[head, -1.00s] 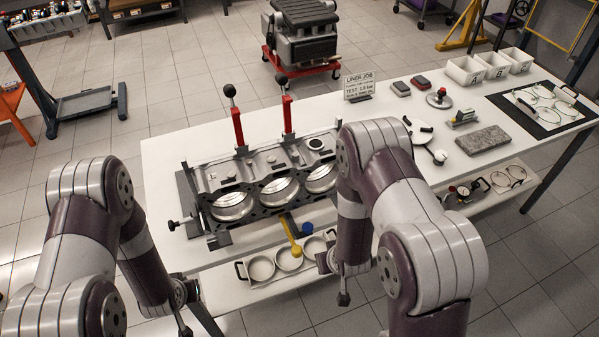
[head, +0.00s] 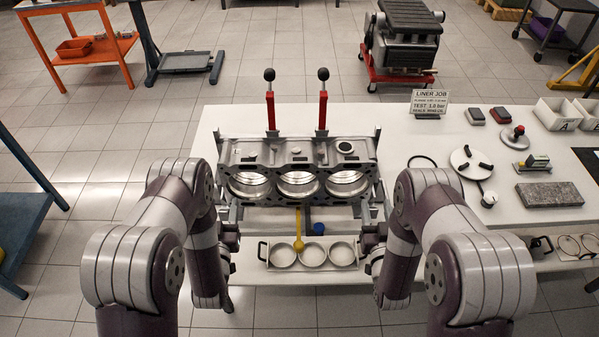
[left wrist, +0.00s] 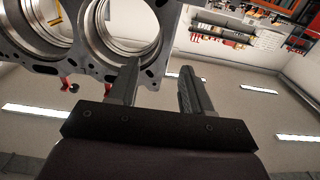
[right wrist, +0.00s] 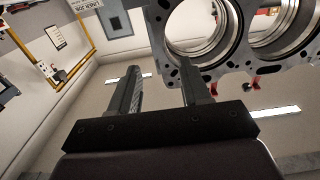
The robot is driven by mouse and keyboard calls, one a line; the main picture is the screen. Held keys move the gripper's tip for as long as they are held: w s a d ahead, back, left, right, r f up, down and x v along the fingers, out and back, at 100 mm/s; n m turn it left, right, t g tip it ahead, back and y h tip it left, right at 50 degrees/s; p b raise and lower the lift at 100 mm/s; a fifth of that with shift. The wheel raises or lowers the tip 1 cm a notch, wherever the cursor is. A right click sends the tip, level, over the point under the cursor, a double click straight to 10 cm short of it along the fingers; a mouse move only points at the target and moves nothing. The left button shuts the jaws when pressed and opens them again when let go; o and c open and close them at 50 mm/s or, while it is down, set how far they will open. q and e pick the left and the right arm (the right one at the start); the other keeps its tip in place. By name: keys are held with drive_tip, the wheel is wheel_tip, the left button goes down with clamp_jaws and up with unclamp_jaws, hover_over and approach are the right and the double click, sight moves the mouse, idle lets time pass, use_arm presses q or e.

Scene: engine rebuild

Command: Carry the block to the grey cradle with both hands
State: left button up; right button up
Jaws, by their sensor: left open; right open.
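The grey engine block (head: 297,170) with three round bores lies on the white table, straight ahead in the head view. Grey frame parts (head: 370,192) stand around and under it; I cannot tell whether they are the grey cradle. My left gripper (head: 230,237) is open near the block's front left corner, partly hidden by my arm. My right gripper (head: 374,240) is open near its front right corner. The block's bores also show beyond the fingers in the left wrist view (left wrist: 88,45) and right wrist view (right wrist: 222,60). Neither gripper holds anything.
A tray with round rings (head: 312,262) and a yellow tool (head: 298,228) are in front, low. A round plate (head: 470,163) and grey stone slab (head: 549,195) lie right.

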sight(228, 170)
use_arm(q)
drive_tip(key=w, duration=1.2)
drive_tip(key=shift+w+a+f, duration=0.1)
drive_tip(key=shift+w+a, duration=0.15)
drive_tip(key=shift+w, duration=0.05)
use_arm(e)
drive_tip(key=w, duration=1.2)
drive_tip(key=shift+w+a, duration=0.25)
drive_tip(key=shift+w, duration=0.05)
use_arm(q)
clamp_jaws()
use_arm(e)
clamp_jaws()
use_arm(q)
drive_tip(key=shift+d, duration=0.1)
use_arm(e)
drive_tip(key=shift+r, duration=0.1)
